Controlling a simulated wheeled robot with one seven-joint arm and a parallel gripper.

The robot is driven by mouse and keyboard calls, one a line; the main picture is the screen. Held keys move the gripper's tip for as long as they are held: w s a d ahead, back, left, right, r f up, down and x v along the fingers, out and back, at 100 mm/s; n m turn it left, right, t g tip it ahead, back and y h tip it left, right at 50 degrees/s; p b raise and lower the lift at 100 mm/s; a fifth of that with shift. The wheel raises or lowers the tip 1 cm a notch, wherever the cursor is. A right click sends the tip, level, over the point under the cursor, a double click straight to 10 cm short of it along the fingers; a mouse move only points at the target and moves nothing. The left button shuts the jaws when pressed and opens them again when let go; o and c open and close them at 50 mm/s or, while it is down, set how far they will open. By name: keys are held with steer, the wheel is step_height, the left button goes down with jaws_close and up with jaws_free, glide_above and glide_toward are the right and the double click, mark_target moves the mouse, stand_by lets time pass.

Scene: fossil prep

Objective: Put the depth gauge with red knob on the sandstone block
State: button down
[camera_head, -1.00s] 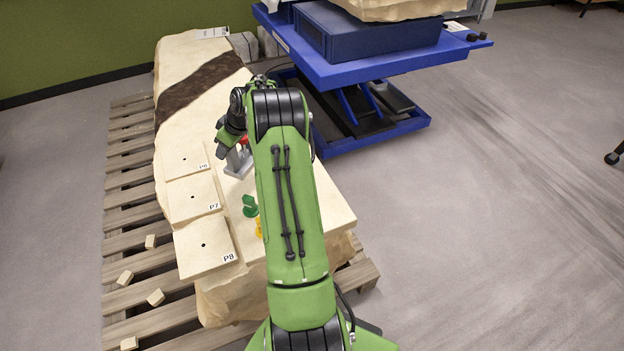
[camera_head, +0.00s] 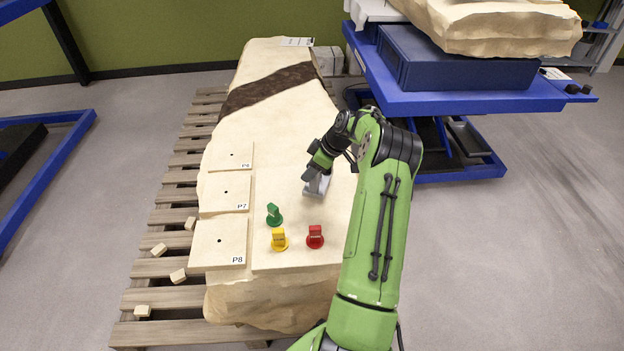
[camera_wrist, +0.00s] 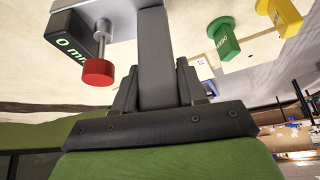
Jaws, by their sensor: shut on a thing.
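The depth gauge (camera_wrist: 98,35) is grey with a dark "0 mm" display and a red knob (camera_wrist: 98,70) in the wrist view. My gripper (camera_wrist: 155,85) is shut on its grey upright bar. In the head view the gauge (camera_head: 317,186) shows as a small grey body below my gripper (camera_head: 318,168), and its knob is hidden. The sandstone block (camera_head: 270,130) is a long pale slab with a dark band. The gauge is over the block's right half; I cannot tell whether it touches the surface.
Green (camera_head: 274,215), yellow (camera_head: 279,239) and red (camera_head: 315,237) markers stand on the block's near part. Plates P6 (camera_head: 228,157), P7 (camera_head: 224,192) and P8 (camera_head: 217,241) line its left side. A blue lift table (camera_head: 470,100) stands at right. The block top around the gauge is clear.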

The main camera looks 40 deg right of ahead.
mark_target(317, 188)
step_height(317, 188, down, 2)
steer(key=shift+w+f, duration=0.15)
steer(key=c, duration=1.1)
jaws_free()
steer(key=shift+f, duration=0.15)
steer(key=o, duration=0.5)
steer(key=shift+c, duration=0.2)
